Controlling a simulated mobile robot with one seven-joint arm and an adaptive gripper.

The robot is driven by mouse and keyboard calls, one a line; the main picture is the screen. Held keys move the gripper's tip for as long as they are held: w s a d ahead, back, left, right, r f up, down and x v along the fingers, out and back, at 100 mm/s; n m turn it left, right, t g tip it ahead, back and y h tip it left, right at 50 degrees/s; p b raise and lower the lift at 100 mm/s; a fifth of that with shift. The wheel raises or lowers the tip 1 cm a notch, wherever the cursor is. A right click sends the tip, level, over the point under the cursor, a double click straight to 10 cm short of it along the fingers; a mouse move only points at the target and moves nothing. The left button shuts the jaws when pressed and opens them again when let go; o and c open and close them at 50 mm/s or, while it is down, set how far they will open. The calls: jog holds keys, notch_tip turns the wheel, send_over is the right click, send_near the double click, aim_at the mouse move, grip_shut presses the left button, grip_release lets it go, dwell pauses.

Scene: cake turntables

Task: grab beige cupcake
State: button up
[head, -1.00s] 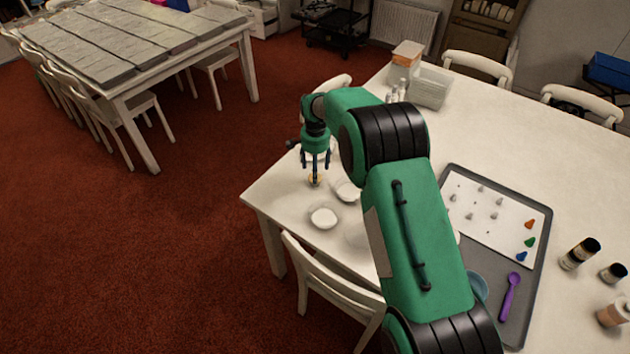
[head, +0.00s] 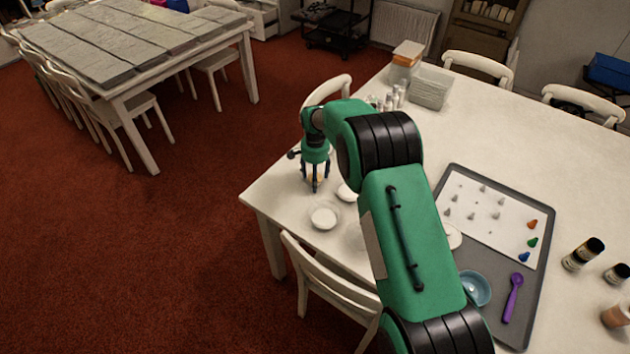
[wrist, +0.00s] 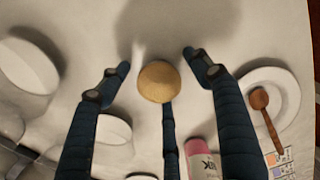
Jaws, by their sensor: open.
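The beige cupcake (wrist: 158,82) shows as a round tan top near the middle of the wrist view. In the head view it (head: 313,179) is mostly hidden by my fingers, near the left corner of the white table (head: 285,192). My gripper (head: 315,185) points down over it with its fingers around it. In the wrist view my gripper (wrist: 157,60) is open, with one finger on the left, one on the right and one below the cupcake. The side fingers stand apart from the cupcake. Whether the lower finger touches it, I cannot tell.
A white bowl (head: 323,218) stands close in front. A grey tray (head: 525,275) is farther right. A chair (head: 330,290) stands at the near edge.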

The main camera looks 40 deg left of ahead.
jog(key=c, duration=1.3)
jog(key=shift+o, duration=0.2)
jog(key=shift+r+p, duration=1.1)
jog(key=shift+r, duration=3.9)
